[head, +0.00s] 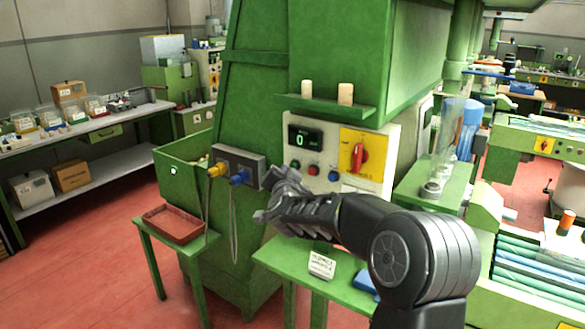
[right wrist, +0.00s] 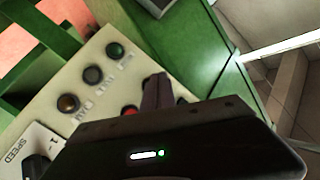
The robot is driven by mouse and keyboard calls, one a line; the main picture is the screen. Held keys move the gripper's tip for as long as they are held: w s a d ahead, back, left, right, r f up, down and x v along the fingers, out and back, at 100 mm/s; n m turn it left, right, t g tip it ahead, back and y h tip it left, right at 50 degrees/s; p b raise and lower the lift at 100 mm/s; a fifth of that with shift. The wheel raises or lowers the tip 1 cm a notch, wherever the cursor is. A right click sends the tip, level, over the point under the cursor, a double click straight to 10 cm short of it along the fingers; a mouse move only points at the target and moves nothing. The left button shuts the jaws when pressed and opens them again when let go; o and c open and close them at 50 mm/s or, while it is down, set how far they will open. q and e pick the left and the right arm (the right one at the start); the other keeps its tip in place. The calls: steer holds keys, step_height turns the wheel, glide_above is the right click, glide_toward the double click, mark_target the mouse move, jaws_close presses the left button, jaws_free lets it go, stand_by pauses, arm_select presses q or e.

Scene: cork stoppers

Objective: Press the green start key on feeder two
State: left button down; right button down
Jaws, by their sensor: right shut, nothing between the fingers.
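The feeder is a tall green machine (head: 335,50) with a cream control panel (head: 385,140). The panel carries a display reading 0 (head: 299,138), a red rotary switch (head: 359,157) and small dark, red and blue buttons. I see no feeder number. In the right wrist view, a green round key (right wrist: 115,50) sits at the top of a row with a black key (right wrist: 93,74) and an amber one (right wrist: 68,103). My right gripper (head: 264,212) is shut and empty in front of the machine. Its finger (right wrist: 155,92) is near a red key (right wrist: 129,110), apart from the green key; contact is unclear.
A grey box with yellow and blue plugs (head: 240,165) is left of the panel, cables hanging. A shelf (head: 325,108) with two corks is above. A red-brown tray (head: 172,223) stands on a side table. A small sign (head: 321,264) stands on the green table below my arm.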

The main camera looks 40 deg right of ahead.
steer(key=shift+d, duration=0.25)
steer(key=shift+w+d, duration=0.15)
steer(key=shift+d, duration=0.25)
stand_by(0.7)
stand_by(0.3)
steer(key=shift+s+a, duration=0.2)
steer(key=shift+a, duration=0.6)
steer(key=a, duration=0.1)
steer(key=s+a, duration=0.1)
steer(key=a, duration=0.1)
steer(key=a+p, duration=0.1)
steer(key=shift+s+a, duration=0.25)
steer(key=shift+a, duration=0.15)
stand_by(0.7)
